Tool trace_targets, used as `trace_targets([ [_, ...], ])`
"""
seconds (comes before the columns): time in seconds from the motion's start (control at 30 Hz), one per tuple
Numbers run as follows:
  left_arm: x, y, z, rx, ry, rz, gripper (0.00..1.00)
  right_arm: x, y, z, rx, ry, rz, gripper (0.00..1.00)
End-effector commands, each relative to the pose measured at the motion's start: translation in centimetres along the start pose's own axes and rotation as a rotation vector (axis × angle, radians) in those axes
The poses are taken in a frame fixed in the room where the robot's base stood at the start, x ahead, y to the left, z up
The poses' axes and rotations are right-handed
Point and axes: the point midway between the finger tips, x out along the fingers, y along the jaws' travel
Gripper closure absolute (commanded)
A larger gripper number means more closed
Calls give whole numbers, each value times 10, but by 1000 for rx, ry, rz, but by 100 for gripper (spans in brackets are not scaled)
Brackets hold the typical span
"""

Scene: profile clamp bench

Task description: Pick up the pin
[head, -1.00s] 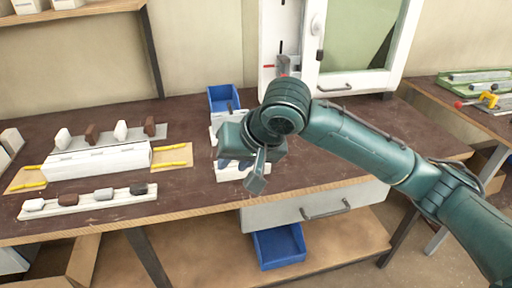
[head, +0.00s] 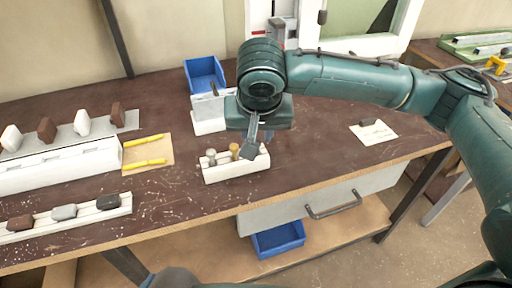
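A small white block (head: 236,171) near the front of the bench holds short upright pegs. A grey peg (head: 211,156) stands at its left end, with another grey one beside it. A brass-coloured peg (head: 234,151) stands to their right. I cannot tell which of these is the pin. My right gripper (head: 251,150) points down over the right part of the block, close to the brass peg. One finger shows clearly; the other is hidden or unclear, so its opening and any contact cannot be judged. My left gripper is not in view.
A white stand (head: 208,124) and a blue bin (head: 204,74) are behind the block. A long white clamp fixture (head: 60,169) and yellow sticks (head: 146,162) lie to the left. A paper card with a dark piece (head: 373,123) lies right. The bench between is clear.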

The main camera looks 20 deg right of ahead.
Motion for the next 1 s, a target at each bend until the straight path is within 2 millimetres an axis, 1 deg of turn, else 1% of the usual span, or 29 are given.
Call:
trace_targets([
  [0.17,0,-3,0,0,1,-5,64,13,1,-1,0,0,1,71],
  [0.3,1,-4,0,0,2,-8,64,35,2,-5,0,0,2,71],
  [0.43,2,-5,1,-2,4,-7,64,51,1,-5,-1,1,1,71],
  [0.53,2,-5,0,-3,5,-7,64,56,1,-5,-1,1,-1,71],
  [0.73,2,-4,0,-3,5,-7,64,56,1,-5,-2,1,-1,71],
  [0.77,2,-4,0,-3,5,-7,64,56,1,-5,-2,1,-1,72],
  [1.0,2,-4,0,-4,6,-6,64,56,0,-5,-2,1,-2,92],
])
